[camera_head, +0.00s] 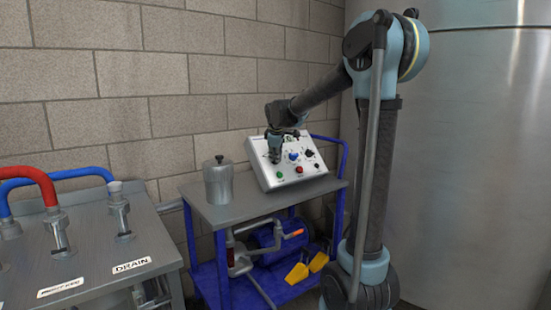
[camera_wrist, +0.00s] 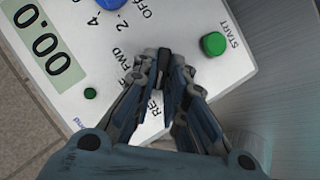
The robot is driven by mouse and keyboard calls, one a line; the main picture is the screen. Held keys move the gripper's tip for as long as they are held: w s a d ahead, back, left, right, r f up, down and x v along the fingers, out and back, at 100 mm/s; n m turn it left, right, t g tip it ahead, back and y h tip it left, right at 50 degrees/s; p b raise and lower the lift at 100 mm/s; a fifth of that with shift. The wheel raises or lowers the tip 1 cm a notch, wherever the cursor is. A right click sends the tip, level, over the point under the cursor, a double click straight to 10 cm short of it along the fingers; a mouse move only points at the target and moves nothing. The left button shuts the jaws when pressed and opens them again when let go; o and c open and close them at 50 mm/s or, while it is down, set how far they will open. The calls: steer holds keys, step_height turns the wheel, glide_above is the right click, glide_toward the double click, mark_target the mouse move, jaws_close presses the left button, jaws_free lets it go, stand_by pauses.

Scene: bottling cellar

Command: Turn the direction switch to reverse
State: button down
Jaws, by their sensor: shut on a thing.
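The control panel (camera_head: 285,181) is a white sloped box on the cart. It also shows in the wrist view (camera_wrist: 262,30), with a digital display (camera_wrist: 45,42) and a green START button (camera_wrist: 213,43). My gripper (camera_head: 274,157) reaches down to the panel's left part. In the wrist view my gripper (camera_wrist: 164,76) is shut between the FWD and REV labels, on the direction switch.
The panel also bears a blue knob (camera_head: 293,156), a black knob (camera_head: 310,153) and a red button (camera_head: 299,169). A metal canister (camera_head: 218,184) stands left on the cart top (camera_head: 237,212). A bench with hoses (camera_head: 95,268) is at left, a large steel tank (camera_head: 470,150) at right.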

steer(key=shift+d, duration=0.1)
steer(key=c, duration=1.6)
jaws_free()
steer(key=shift+f, duration=0.1)
steer(key=v, duration=1.1)
steer(key=shift+s+r, duration=0.2)
steer(key=shift+r, duration=0.2)
